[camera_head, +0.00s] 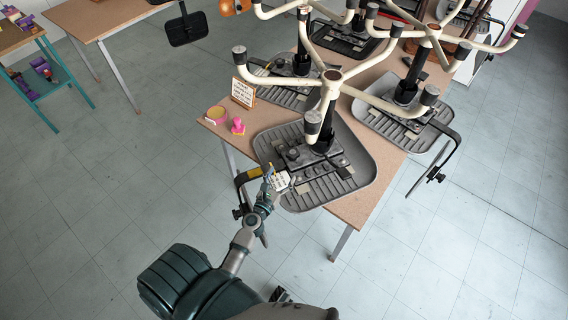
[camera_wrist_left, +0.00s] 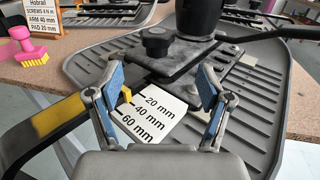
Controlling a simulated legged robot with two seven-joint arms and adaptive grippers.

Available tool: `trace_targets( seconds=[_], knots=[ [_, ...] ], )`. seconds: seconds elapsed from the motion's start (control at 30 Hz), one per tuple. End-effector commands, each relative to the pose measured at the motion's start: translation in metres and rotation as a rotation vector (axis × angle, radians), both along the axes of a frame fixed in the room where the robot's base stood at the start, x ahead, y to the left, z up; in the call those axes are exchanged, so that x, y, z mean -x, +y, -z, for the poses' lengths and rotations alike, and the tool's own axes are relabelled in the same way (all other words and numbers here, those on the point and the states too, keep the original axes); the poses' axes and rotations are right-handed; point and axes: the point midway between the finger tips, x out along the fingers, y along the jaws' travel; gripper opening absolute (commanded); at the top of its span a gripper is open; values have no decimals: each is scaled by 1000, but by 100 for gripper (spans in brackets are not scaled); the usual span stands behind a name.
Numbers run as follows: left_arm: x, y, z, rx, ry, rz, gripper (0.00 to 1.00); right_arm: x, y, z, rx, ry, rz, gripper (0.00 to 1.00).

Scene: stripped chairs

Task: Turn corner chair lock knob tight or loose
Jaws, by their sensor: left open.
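The corner chair is upside down on the near end of the table, its grey ribbed seat pan (camera_head: 355,155) flat and its cream star base (camera_head: 335,78) above. A black round knob (camera_wrist_left: 155,41) stands on the dark mounting plate. Another black knob (camera_head: 238,212) hangs low on the arm bracket, off the table's left edge. My left gripper (camera_head: 270,184) is at the pan's near left edge. In the left wrist view its blue-padded fingers (camera_wrist_left: 162,84) are apart, with a white 20/40/60 mm scale (camera_wrist_left: 158,112) and yellow pointer (camera_wrist_left: 126,94) between and below them. My right gripper is not seen.
More upturned chairs crowd the table (camera_head: 372,205) behind, their star bases overhanging. A small sign (camera_head: 243,92), a pink-handled brush (camera_head: 238,126) and a round dish (camera_head: 216,113) sit at the left edge. A teal shelf (camera_head: 52,88) stands far left. The floor in front is clear.

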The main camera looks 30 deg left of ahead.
Motion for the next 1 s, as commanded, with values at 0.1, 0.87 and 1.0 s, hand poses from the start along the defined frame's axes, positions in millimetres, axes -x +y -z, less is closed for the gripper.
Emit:
trace_targets(
  seconds=[0.1,0.87,1.0],
  knots=[
    [-3,-31,8,-4,-10,-155,79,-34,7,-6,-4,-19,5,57],
    [-25,-39,-9,14,0,-525,79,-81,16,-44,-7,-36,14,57],
    [-53,-19,-9,12,-1,-524,79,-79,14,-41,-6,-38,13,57]
  ],
)
